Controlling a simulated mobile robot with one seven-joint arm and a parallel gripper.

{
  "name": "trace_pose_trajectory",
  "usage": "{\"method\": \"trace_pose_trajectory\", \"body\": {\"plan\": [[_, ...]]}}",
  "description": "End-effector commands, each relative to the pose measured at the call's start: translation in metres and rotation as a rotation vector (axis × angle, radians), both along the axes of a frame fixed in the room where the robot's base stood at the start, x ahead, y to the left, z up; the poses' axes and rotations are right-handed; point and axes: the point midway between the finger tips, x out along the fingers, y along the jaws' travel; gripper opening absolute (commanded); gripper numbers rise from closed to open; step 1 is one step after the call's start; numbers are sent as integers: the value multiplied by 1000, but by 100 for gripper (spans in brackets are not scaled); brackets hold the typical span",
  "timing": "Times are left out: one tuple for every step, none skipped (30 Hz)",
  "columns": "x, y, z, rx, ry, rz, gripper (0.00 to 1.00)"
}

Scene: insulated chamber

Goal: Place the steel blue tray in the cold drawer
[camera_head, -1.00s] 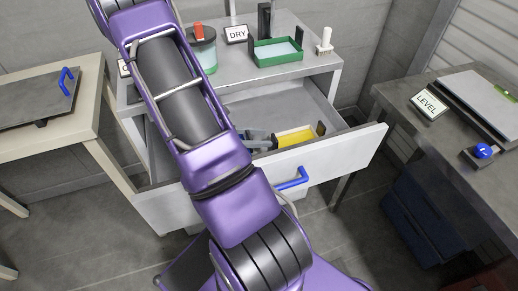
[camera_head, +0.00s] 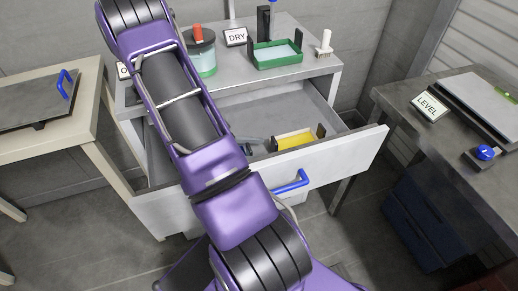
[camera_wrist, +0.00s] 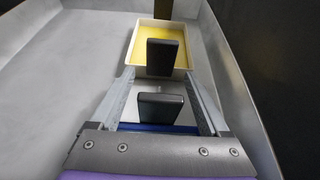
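A blue strip, likely the rim of the steel blue tray (camera_wrist: 150,128), shows low between my fingers in the wrist view, with a dark upright block just beyond it. Most of this tray is hidden by my gripper and, in the head view, by my arm. My gripper (camera_wrist: 160,75) is low inside the pulled-out cold drawer (camera_head: 335,145). Its fingers are apart, one on each side of the dark block, with gaps visible. The drawer has a white front and a blue handle.
A yellow-filled tray (camera_head: 294,139) with dark end blocks lies in the drawer just ahead of my fingers. Bare drawer floor (camera_wrist: 70,85) shows to the left. On the cabinet top are a green tray (camera_head: 277,55), a jar (camera_head: 201,55) and a DRY sign. Tables stand on both sides.

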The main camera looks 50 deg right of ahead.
Motion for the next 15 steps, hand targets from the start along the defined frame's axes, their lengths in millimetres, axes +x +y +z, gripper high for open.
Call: {"method": "trace_pose_trajectory", "body": {"plan": [[0,0,0,0,0,0,79],[0,0,0,0,0,0,79],[0,0,0,0,0,0,79],[0,0,0,0,0,0,79],[0,0,0,0,0,0,79],[0,0,2,0,0,0,79],[0,0,3,0,0,0,79],[0,0,5,0,0,0,79],[3,4,5,0,-2,3,79],[5,6,7,-1,-1,4,79],[8,10,9,-1,-2,5,79],[11,16,12,0,-2,6,79],[14,20,14,0,-2,6,79],[17,26,17,1,-3,6,79],[22,32,20,-1,-4,6,79]]}}
